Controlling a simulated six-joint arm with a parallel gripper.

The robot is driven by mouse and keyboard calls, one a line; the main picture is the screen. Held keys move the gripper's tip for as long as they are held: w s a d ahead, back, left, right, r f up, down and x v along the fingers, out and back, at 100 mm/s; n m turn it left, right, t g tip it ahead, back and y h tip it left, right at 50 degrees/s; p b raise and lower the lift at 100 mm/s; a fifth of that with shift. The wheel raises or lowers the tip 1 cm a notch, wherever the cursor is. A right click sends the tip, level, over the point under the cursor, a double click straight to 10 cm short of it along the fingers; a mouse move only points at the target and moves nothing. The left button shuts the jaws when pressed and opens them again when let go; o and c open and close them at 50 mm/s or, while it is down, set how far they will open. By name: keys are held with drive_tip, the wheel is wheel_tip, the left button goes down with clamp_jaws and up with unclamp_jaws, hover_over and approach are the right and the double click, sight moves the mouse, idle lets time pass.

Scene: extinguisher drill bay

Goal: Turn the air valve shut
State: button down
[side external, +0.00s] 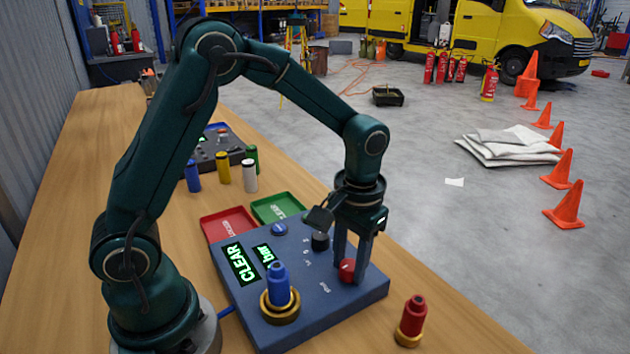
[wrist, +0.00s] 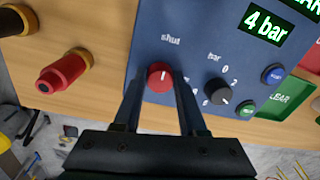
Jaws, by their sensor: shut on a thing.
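The air valve is a red round knob (side external: 347,269) on the right part of a blue control panel (side external: 330,307). In the wrist view the knob (wrist: 159,78) carries a short white mark that points roughly up, towards the printed word "shut". My gripper (side external: 350,272) reaches straight down over the panel, its two fingers closed on either side of the knob. In the wrist view my gripper (wrist: 160,92) also has the knob between its fingertips. A lit display (wrist: 265,25) on the panel reads 4 bar.
A black dial (side external: 320,241) and a blue button (side external: 280,229) sit near my fingers. A blue fitting (side external: 278,284) stands in a brass ring on the panel. A red fitting (side external: 412,316) stands right of it. Red (side external: 229,222) and green (side external: 277,207) trays lie behind.

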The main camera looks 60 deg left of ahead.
sight(350, 267)
idle(0.4)
drive_tip(key=shift+c, duration=2.3)
unclamp_jaws()
drive_tip(key=shift+r, duration=0.1)
drive_tip(key=shift+d+r, duration=0.1)
drive_tip(key=shift+r, duration=2.4)
